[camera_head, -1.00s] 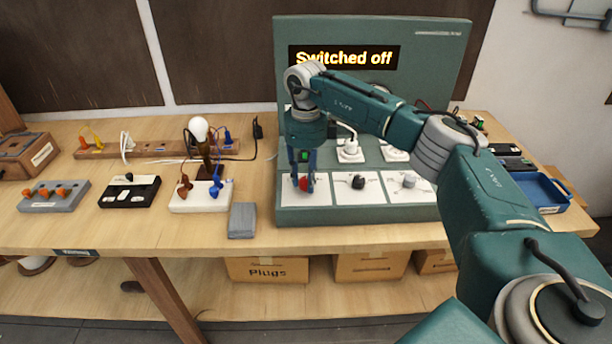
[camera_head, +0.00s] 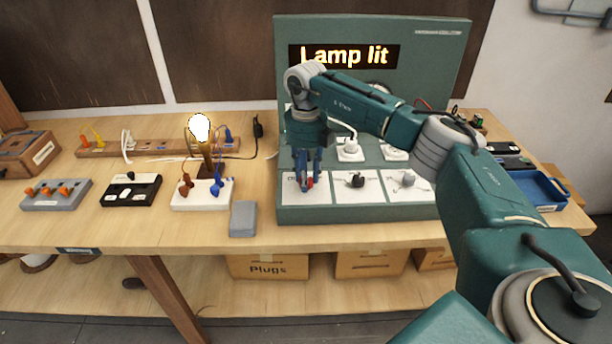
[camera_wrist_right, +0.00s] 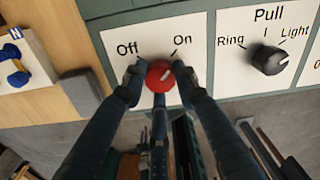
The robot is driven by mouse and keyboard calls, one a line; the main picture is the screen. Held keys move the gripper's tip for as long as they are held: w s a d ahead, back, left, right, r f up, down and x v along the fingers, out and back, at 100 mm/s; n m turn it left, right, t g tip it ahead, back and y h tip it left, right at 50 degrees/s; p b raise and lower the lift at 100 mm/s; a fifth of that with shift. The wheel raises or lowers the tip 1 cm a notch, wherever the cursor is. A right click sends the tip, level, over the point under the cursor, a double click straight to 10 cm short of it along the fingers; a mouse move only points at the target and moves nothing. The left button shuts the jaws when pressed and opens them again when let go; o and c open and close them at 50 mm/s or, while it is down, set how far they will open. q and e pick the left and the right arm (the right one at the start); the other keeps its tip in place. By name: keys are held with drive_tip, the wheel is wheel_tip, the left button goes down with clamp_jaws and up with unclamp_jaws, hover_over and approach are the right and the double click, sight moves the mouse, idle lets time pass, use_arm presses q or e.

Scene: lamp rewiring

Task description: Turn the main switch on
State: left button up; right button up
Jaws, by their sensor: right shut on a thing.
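The main switch is a red knob (camera_wrist_right: 159,76) on a white plate marked Off and On, with its light pointer line tilted toward On in the right wrist view. In the head view the red knob (camera_head: 310,182) is mostly hidden by my gripper. My right gripper (camera_wrist_right: 158,82) is shut on the red knob, one finger on each side; it also shows in the head view (camera_head: 305,182), reaching down from above. The display (camera_head: 344,56) on the teal panel reads "Lamp lit". The lamp bulb (camera_head: 199,127) glows bright white. My left gripper is not in view.
A black knob (camera_wrist_right: 270,58) marked Ring and Light sits right of the red one, with a grey knob (camera_head: 405,180) beyond it. A grey block (camera_head: 243,219) lies left of the panel base. A blue tray (camera_head: 541,190) stands at the right.

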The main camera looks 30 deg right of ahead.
drive_tip(key=shift+w+d+r, duration=0.1)
drive_tip(key=shift+w+r, duration=0.05)
drive_tip(key=o, duration=0.9)
drive_tip(key=shift+o, duration=1.2)
wheel_tip(320, 180, up, 12)
